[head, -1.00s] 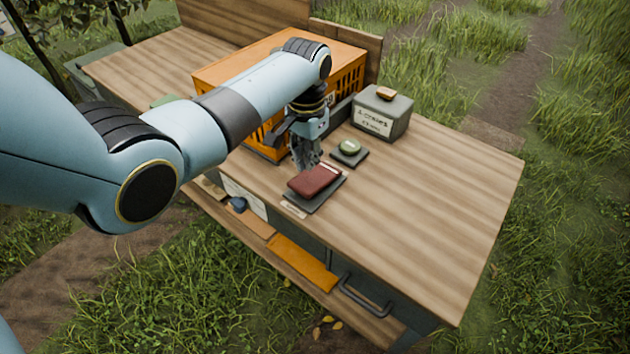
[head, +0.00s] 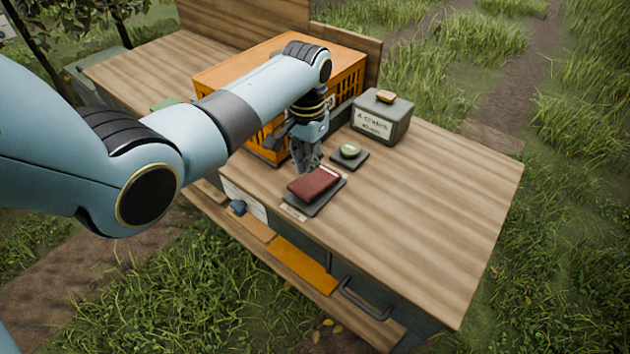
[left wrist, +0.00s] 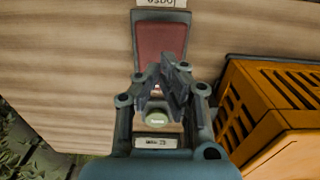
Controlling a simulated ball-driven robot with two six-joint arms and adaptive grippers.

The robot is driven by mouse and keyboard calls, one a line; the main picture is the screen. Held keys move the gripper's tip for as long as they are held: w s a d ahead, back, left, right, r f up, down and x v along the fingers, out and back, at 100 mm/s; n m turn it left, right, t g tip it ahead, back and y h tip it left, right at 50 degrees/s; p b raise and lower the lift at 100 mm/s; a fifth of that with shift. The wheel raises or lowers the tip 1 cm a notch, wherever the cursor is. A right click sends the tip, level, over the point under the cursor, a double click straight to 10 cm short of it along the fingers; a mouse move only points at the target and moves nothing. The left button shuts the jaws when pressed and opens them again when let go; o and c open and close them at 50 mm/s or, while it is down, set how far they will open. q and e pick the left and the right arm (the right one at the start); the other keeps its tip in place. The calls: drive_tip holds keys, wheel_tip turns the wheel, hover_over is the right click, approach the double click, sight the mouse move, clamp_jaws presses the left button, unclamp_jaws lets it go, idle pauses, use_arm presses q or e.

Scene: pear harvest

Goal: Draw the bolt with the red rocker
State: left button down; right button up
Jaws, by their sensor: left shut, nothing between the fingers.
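The red rocker (head: 314,183) sits on a dark base plate on the wooden bench, near its front edge. It also shows in the left wrist view (left wrist: 160,44), beyond the fingertips. My left gripper (head: 307,170) is shut and empty, pointing down at the rocker's far end. In the left wrist view its fingers (left wrist: 163,78) overlap the rocker's near end; I cannot tell whether they touch it. I cannot make out the bolt. My right gripper is not in view.
A green round button (head: 349,150) on a dark plate is close behind the rocker. An orange crate (head: 345,75) stands behind my left gripper. A grey box (head: 383,118) with a label stands further back. The bench top (head: 440,190) to the right is clear. A drawer handle (head: 362,300) is at the front.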

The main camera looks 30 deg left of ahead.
sight(308, 184)
use_arm(q)
drive_tip(key=shift+f, duration=0.15)
idle(0.3)
drive_tip(key=shift+f+b, duration=0.55)
drive_tip(key=shift+f, duration=0.2)
drive_tip(key=shift+f+b, duration=0.55)
drive_tip(key=shift+f, duration=0.35)
idle(0.5)
drive_tip(key=shift+f+b, duration=0.45)
drive_tip(key=shift+f, duration=0.25)
drive_tip(key=shift+r, duration=0.1)
idle(0.5)
wheel_tip(308, 184, up, 7)
drive_tip(key=p, duration=0.8)
idle(0.4)
